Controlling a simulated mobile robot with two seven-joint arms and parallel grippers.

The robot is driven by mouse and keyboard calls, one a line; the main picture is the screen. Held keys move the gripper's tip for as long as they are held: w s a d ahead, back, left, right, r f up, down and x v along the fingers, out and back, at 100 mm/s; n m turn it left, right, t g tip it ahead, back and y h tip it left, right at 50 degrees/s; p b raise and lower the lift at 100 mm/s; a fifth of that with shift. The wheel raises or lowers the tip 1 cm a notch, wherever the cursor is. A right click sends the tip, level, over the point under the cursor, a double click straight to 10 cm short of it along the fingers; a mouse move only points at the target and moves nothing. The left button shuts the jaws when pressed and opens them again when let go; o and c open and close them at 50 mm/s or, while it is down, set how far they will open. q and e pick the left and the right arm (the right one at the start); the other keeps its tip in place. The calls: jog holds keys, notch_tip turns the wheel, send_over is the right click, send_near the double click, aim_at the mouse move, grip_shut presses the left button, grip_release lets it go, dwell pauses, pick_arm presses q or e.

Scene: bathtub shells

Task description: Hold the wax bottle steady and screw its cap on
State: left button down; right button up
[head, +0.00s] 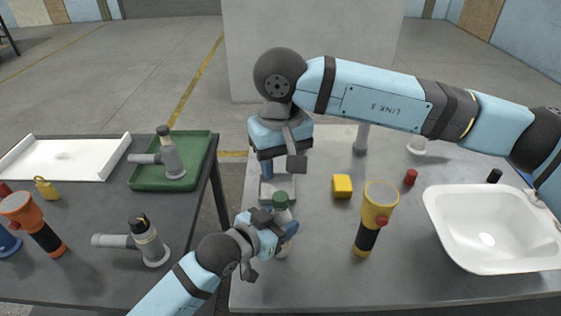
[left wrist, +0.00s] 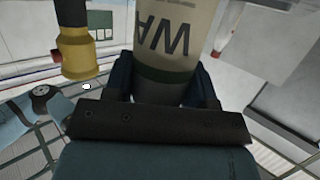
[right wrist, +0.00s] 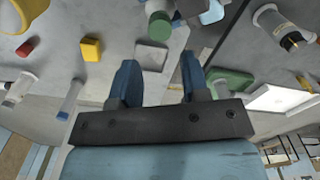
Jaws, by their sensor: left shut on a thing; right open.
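The wax bottle (head: 283,214) stands upright near the left edge of the right-hand table, pale with a green cap (head: 281,200) at its top. In the left wrist view the bottle (left wrist: 178,35) shows large dark letters and a green band. My left gripper (head: 275,236) is shut around its body. My right gripper (head: 278,170) is open and empty, pointing down behind and above the bottle. In the right wrist view the cap (right wrist: 158,27) is seen beyond the open fingers (right wrist: 159,80), apart from them. How tightly the cap sits cannot be told.
A grey square pad (head: 277,190) lies behind the bottle. A yellow block (head: 342,186), a yellow flashlight (head: 370,220), a red cap (head: 410,177) and a white basin (head: 490,225) stand to the right. A gap separates the left table, which bears a green tray (head: 200,150).

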aim_at(281, 196)
jog(key=shift+f, duration=4)
jog(key=c, duration=0.7)
